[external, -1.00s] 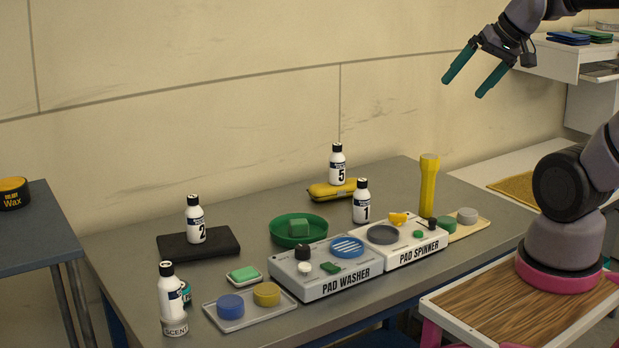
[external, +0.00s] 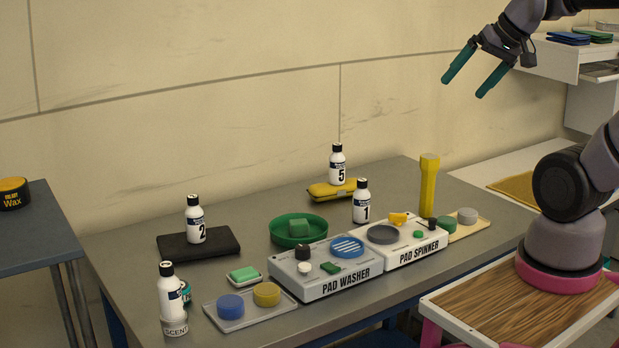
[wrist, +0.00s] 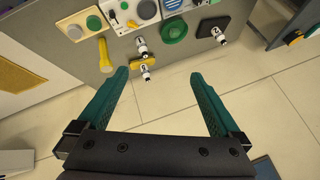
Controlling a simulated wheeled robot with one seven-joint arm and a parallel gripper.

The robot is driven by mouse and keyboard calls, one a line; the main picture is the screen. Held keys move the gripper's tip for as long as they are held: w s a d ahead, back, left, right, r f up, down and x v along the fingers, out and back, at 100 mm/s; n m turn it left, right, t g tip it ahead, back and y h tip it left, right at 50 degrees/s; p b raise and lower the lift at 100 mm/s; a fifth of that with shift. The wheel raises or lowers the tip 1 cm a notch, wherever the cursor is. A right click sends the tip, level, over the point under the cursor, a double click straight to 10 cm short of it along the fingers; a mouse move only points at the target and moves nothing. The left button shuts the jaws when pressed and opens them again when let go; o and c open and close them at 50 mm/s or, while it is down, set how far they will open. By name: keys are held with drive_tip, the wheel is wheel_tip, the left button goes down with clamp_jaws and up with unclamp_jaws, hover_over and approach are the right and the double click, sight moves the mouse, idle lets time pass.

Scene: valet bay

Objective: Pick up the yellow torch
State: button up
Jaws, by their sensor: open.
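The yellow torch (external: 429,186) stands upright on the grey table, behind the right end of the pad spinner. In the wrist view the yellow torch (wrist: 104,54) shows near the table edge, ahead and to the left of the fingers. My gripper (external: 460,78) is open and empty, high above the table and above the torch. In the wrist view my gripper (wrist: 160,84) has its two green fingers wide apart with nothing between them.
The pad spinner (external: 402,255) and pad washer (external: 340,285) stand left of the torch. A pad tray (external: 470,228) is to its right. A yellow case (external: 325,191) with bottle 5 (external: 337,165) and bottle 1 (external: 361,203) stand further left. The air around my gripper is clear.

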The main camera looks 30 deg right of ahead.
drive_tip(key=w+d+f+m+g+y, duration=0.2)
drive_tip(key=w+f+m+g+y, duration=0.3)
drive_tip(key=f, duration=0.4)
drive_tip(key=m+t+y, duration=0.4)
drive_tip(key=m+t, duration=0.8)
drive_tip(key=m, duration=0.7)
approach(430, 164)
drive_tip(key=w+f, duration=0.1)
drive_tip(key=w, duration=0.5)
drive_tip(key=shift+s+a+x, duration=0.1)
drive_tip(key=shift+a+x, duration=0.05)
drive_tip(key=shift+x, duration=0.8)
drive_tip(key=shift+s+a+x, duration=0.1)
drive_tip(key=shift+x, duration=0.8)
drive_tip(key=shift+s+a+x, duration=0.1)
drive_tip(key=shift+a+x, duration=0.05)
drive_tip(key=shift+x, duration=0.8)
clamp_jaws()
